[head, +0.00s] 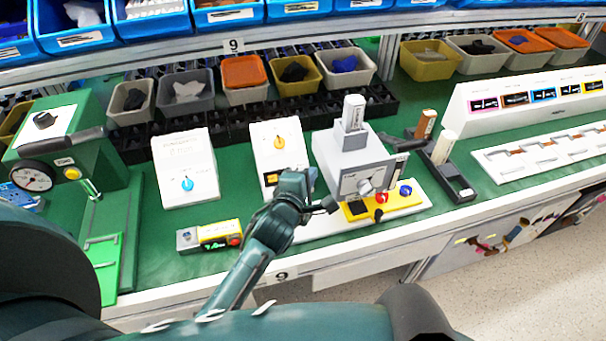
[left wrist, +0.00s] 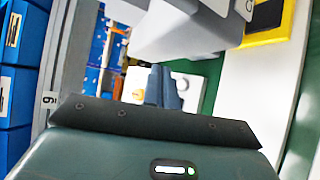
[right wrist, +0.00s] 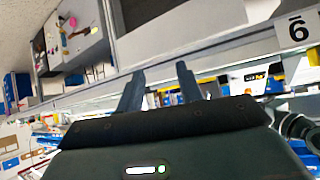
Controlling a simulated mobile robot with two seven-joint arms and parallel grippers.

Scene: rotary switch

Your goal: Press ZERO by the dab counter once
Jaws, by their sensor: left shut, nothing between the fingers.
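A grey machine with a dial and a pale cylinder on top (head: 345,150) stands on a white base in the middle of the bench. A yellow panel (head: 398,203) at its front carries a dark display (head: 357,208), a red knob or button (head: 382,197) and a blue button (head: 406,190). I cannot read a ZERO label. My left gripper (head: 331,204) is shut and empty, just left of the panel. The left wrist view shows its closed fingers (left wrist: 162,84) and the panel's yellow edge (left wrist: 272,22) at upper right. My right gripper (right wrist: 160,78) is open and empty, away from the machine.
White boxes with a blue knob (head: 187,185) and an orange knob (head: 279,142) stand to the left. A small yellow box with a red button (head: 220,234) lies in front. A green press (head: 70,150) is at far left. A black holder (head: 450,178) stands right of the panel.

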